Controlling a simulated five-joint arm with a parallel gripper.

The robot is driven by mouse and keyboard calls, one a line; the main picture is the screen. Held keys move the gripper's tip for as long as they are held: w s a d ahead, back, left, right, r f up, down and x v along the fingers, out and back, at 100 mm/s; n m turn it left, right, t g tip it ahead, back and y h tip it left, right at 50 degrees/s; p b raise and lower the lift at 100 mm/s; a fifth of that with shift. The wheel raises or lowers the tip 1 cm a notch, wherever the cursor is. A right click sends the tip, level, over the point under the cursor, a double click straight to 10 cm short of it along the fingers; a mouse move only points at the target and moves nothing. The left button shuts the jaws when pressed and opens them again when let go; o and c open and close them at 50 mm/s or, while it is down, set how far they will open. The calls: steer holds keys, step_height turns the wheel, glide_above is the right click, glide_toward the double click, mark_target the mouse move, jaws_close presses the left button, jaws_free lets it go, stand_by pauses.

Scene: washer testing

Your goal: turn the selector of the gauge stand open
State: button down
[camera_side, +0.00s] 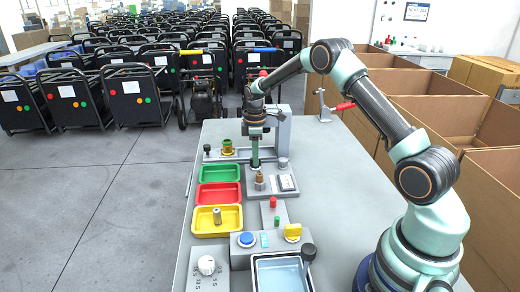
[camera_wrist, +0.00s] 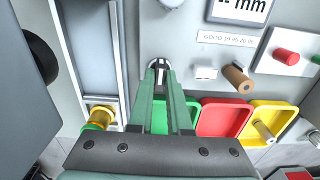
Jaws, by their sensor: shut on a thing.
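The gauge stand (camera_side: 289,183) is a grey block with a small display, standing mid-table in the side view. Its panel (camera_wrist: 205,25) fills the upper middle of the wrist view, with an "mm" readout and a "GOOD" label. My gripper (camera_side: 255,165) points straight down at the stand's far left part. In the wrist view my gripper (camera_wrist: 158,68) has its green fingers closed at the small pale selector (camera_wrist: 160,62), which they mostly hide. How the selector is turned cannot be told. A brown cylinder (camera_wrist: 237,78) stands on the gauge stand, clear of the fingers.
A grey fixture with a yellow-green spool (camera_side: 227,147) lies behind. A button panel (camera_side: 264,241) is in front.

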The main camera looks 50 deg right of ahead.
steer(key=shift+w+r, duration=0.1)
stand_by(0.5)
steer(key=c, duration=0.9)
jaws_free()
steer(key=shift+o, duration=0.2)
step_height(320, 180, up, 12)
